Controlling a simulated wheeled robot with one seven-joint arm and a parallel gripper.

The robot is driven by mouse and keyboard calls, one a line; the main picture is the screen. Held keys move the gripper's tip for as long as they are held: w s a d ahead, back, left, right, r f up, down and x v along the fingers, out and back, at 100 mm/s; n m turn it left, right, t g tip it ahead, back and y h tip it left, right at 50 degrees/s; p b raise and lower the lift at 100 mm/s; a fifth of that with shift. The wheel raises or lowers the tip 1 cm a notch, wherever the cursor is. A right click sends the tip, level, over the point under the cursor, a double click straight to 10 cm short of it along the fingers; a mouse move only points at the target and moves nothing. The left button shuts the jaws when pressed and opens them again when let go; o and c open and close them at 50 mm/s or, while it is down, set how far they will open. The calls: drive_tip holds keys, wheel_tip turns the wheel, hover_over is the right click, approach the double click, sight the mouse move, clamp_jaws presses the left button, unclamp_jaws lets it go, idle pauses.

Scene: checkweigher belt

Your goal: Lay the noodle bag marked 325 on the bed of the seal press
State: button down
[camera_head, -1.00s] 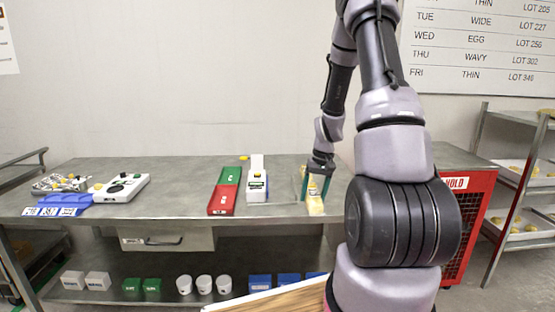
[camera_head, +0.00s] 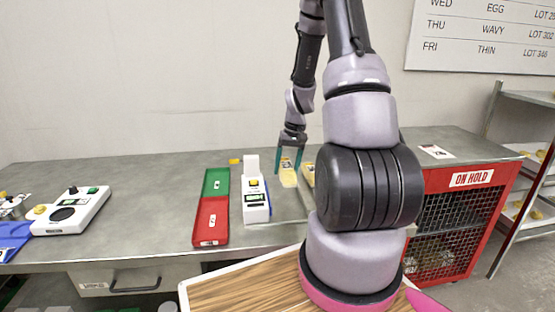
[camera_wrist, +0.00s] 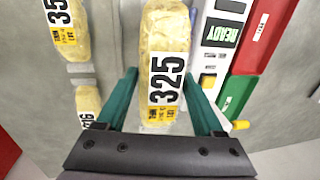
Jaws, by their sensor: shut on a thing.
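The noodle bag marked 325 (camera_wrist: 166,65) is a clear, yellow-filled pack with a white number label. My gripper (camera_wrist: 165,100) has its green fingers on either side of it and is shut on it. In the head view the bag (camera_head: 288,178) hangs below my gripper (camera_head: 289,160), right of a white machine (camera_head: 256,202). This machine has a yellow button, an upright white part and a display; the wrist view shows the display (camera_wrist: 222,33) reading READY. No label names the seal press. I cannot tell whether the bag touches the surface beneath.
Another noodle bag (camera_head: 308,173) lies just right of the held one, partly behind my arm. A green tray (camera_head: 216,182) and red tray (camera_head: 211,222) lie left of the machine. A white control box (camera_head: 72,211) stands farther left. A red ON HOLD cage (camera_head: 470,180) stands right.

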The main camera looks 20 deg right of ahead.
drive_tip(key=shift+w, duration=0.35)
drive_tip(key=shift+f, duration=4.8)
unclamp_jaws()
drive_tip(key=shift+r, duration=0.1)
drive_tip(key=shift+r, duration=4.45)
